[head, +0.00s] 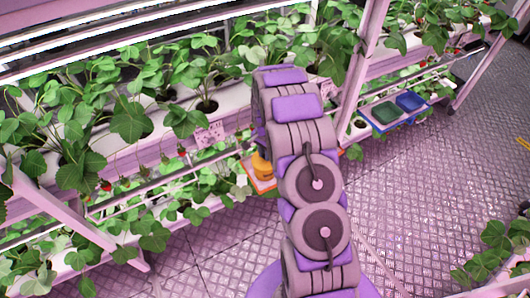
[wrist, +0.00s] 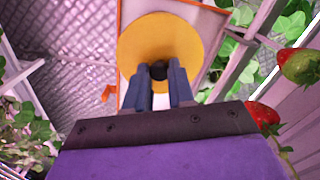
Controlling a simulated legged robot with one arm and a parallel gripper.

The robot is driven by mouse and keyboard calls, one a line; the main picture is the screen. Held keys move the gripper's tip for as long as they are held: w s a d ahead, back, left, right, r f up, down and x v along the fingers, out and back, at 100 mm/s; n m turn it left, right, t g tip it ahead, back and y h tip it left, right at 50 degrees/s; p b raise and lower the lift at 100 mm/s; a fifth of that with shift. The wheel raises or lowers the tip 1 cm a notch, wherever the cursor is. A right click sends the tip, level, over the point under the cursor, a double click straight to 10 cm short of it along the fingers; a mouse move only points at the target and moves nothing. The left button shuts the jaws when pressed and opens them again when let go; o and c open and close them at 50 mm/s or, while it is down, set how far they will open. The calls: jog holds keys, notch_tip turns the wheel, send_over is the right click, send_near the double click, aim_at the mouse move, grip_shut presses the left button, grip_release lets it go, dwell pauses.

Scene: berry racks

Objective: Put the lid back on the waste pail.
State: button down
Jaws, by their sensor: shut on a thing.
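The lid is a round yellow-orange disc (wrist: 188,48) with a dark knob (wrist: 158,71) in the wrist view. My gripper (wrist: 160,75) has its two fingers shut on that knob. A yellow round-sided thing (head: 262,166) shows in the head view, left of my arm, over a tray with an orange edge (head: 262,186). I cannot tell there whether it is the lid, the pail or both. My gripper is hidden behind my arm in the head view. The disc hides what is under it, so I cannot tell whether it touches the pail.
The orange-edged tray (wrist: 207,6) lies below the lid in the wrist view. Red strawberries (wrist: 264,113) hang close to the right of my gripper. Planted racks (head: 185,110) stand behind my arm.

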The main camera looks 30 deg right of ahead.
jog(key=shift+c, duration=2)
grip_release()
jog(key=shift+r, duration=0.15)
jog(key=shift+r+p, duration=0.9)
jog(key=shift+r, duration=2.45)
grip_shut()
jog(key=shift+f, duration=0.35)
jog(key=shift+f, duration=0.65)
